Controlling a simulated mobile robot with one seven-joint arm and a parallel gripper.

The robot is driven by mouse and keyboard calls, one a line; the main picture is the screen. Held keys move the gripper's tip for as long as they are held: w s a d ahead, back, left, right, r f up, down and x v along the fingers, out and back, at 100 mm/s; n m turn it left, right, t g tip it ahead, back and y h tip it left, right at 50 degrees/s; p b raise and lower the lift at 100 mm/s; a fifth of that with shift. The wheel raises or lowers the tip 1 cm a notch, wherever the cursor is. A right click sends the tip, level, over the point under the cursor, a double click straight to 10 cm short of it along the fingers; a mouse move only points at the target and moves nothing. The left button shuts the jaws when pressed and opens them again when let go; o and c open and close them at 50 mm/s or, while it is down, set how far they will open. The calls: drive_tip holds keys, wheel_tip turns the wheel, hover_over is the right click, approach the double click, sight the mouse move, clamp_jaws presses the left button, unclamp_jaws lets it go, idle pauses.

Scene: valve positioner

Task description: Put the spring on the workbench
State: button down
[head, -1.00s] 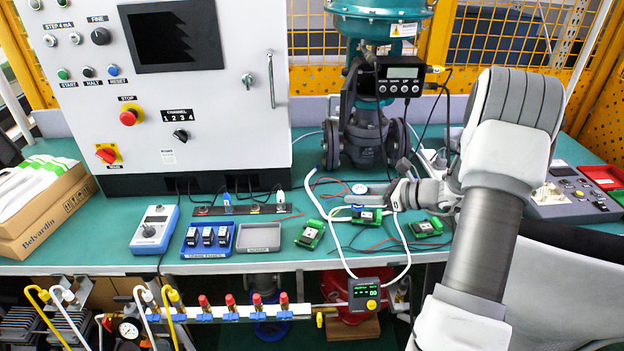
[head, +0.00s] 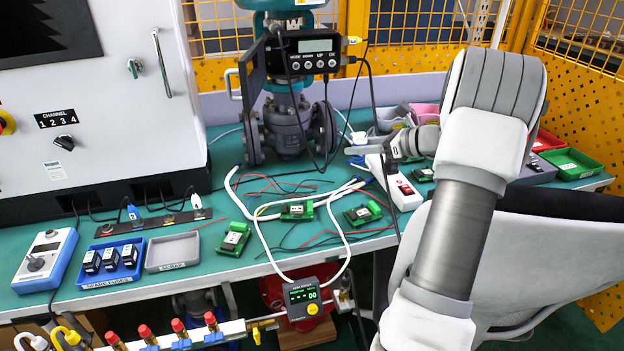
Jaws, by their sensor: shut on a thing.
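The green-topped workbench (head: 225,150) runs across the head view, with its front edge toward me. My gripper (head: 358,148) is right of the valve, above the rear right part of the bench, with its fingers pointing left. It is shut on a small pale, bluish thing (head: 359,137) at the fingertips. This thing is too small for me to make out coils, so I cannot tell for certain that it is the spring. I see no other spring on the bench. My forearm hides part of the bench's right side.
The positioner and valve (head: 285,125) stand at the back, the control cabinet (head: 100,100) at left. Blue fuse tray (head: 112,282), grey scrap tray (head: 172,268), several green circuit boards (head: 234,240), loose cables and a white power strip (head: 402,192) take up bench room. A grey chair (head: 530,255) is at right.

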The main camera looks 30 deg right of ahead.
drive_tip(key=w+a+f, duration=0.1)
drive_tip(key=a, duration=0.1)
drive_tip(key=w+a+f+b, duration=0.1)
drive_tip(key=a+f, duration=0.1)
drive_tip(key=a, duration=0.1)
drive_tip(key=w+a+f+b, duration=0.1)
drive_tip(key=a+f, duration=0.1)
drive_tip(key=shift+w+a+f, duration=0.1)
drive_tip(key=shift+w+a, duration=0.1)
drive_tip(key=shift+w, duration=0.05)
drive_tip(key=shift+f+b, duration=0.9)
drive_tip(key=shift+f, duration=0.95)
drive_tip(key=shift+f, duration=0.2)
drive_tip(key=shift+c, duration=2.2)
unclamp_jaws()
